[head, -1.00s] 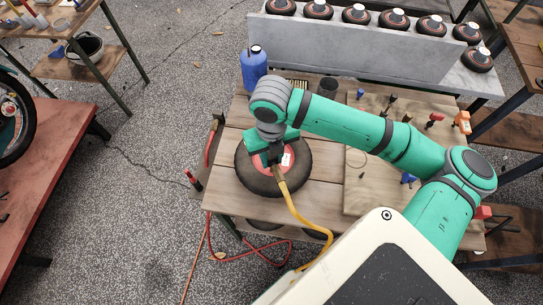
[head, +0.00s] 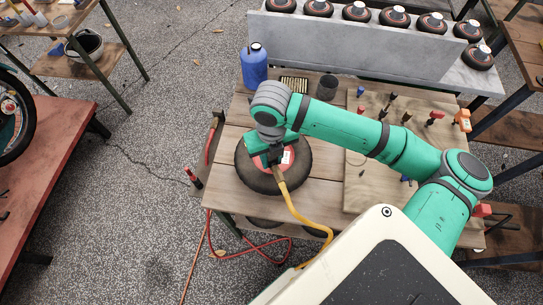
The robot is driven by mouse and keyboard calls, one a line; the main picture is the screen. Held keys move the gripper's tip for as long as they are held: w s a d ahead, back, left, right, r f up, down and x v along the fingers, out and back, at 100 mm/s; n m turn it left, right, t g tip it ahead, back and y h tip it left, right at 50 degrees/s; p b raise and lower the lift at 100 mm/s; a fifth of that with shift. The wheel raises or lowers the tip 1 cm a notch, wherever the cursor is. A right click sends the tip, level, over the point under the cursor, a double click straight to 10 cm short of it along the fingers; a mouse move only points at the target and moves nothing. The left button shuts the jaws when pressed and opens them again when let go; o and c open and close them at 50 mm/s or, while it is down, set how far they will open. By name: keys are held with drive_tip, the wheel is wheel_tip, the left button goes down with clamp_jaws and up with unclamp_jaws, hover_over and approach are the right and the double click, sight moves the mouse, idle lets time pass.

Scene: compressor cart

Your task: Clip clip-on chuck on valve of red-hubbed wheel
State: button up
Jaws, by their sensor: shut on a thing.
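The red-hubbed wheel (head: 303,181) lies flat on the wooden cart top, its red hub partly covered by my arm's end. My gripper (head: 274,158) is over the hub, pointing down, shut on the clip-on chuck (head: 279,174). The chuck shows as a brownish fitting at the end of a yellow hose (head: 301,214), which runs down over the cart's front edge. The wheel's valve is hidden under my gripper, so I cannot tell whether the chuck is on it.
A blue bottle (head: 254,65) and a dark cup (head: 327,87) stand behind the wheel. A board (head: 366,185) with several small tools lies to the right. A grey rack (head: 360,48) of small wheels is at the back. A red hose (head: 262,254) hangs in front.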

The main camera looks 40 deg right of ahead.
drive_tip(key=o, duration=1)
drive_tip(key=shift+o, duration=0.2)
wheel_tip(320, 180, up, 11)
drive_tip(key=shift+f, duration=0.15)
idle(0.3)
